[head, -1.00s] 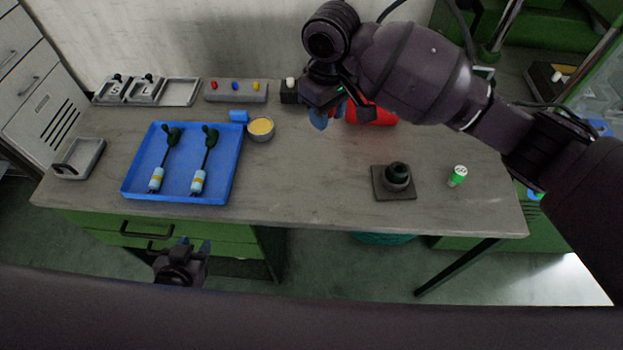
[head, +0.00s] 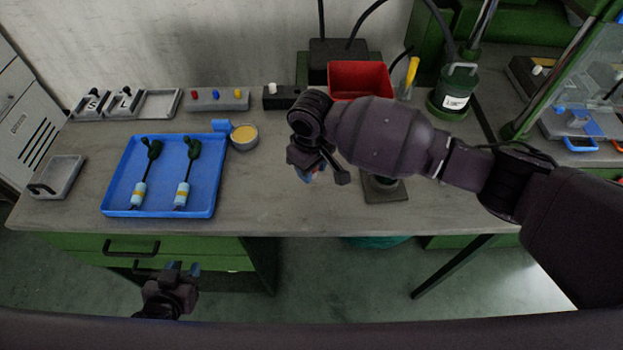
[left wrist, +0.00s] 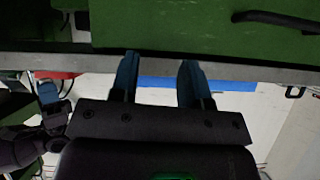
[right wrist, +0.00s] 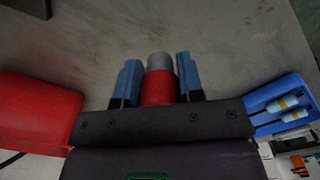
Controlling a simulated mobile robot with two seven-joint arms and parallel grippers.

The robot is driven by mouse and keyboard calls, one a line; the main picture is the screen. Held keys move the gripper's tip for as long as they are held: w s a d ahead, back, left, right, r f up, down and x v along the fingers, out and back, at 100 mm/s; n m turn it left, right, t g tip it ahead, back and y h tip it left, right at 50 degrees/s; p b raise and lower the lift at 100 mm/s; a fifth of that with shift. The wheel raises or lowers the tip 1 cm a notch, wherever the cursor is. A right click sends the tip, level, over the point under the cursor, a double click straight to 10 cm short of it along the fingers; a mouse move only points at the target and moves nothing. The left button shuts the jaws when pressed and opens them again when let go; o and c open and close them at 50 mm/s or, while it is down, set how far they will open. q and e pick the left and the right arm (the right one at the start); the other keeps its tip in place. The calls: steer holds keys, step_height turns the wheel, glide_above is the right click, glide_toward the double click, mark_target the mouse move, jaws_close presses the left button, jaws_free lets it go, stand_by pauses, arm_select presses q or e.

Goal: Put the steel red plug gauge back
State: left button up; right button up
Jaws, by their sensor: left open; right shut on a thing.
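The plug gauge (right wrist: 160,85), with a red body and a grey steel end, sits between the fingers of my right gripper (right wrist: 158,78) in the right wrist view. In the head view my right gripper (head: 309,174) is over the middle of the bench, and the gauge is mostly hidden there. My left gripper (head: 182,268) is open and empty in front of the bench's front edge. It also shows open in the left wrist view (left wrist: 158,75). A grey block (head: 234,104) with red, blue and yellow tops stands at the back left of the bench.
A blue tray (head: 112,198) with two cabled parts lies left, beside a yellow-filled bowl (head: 244,137). A red bin (head: 358,80) stands at the back. A dark square base (head: 384,195) is partly behind my right arm. The bench between tray and base is clear.

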mark_target(312, 187)
steer(key=shift+f+b, duration=0.4)
steer(key=shift+f, duration=1.95)
steer(key=o, duration=1)
steer(key=shift+f, duration=0.1)
step_height(312, 187, up, 11)
steer(key=shift+r+p, duration=0.1)
steer(key=shift+p, duration=0.8)
steer(key=shift+r, duration=0.6)
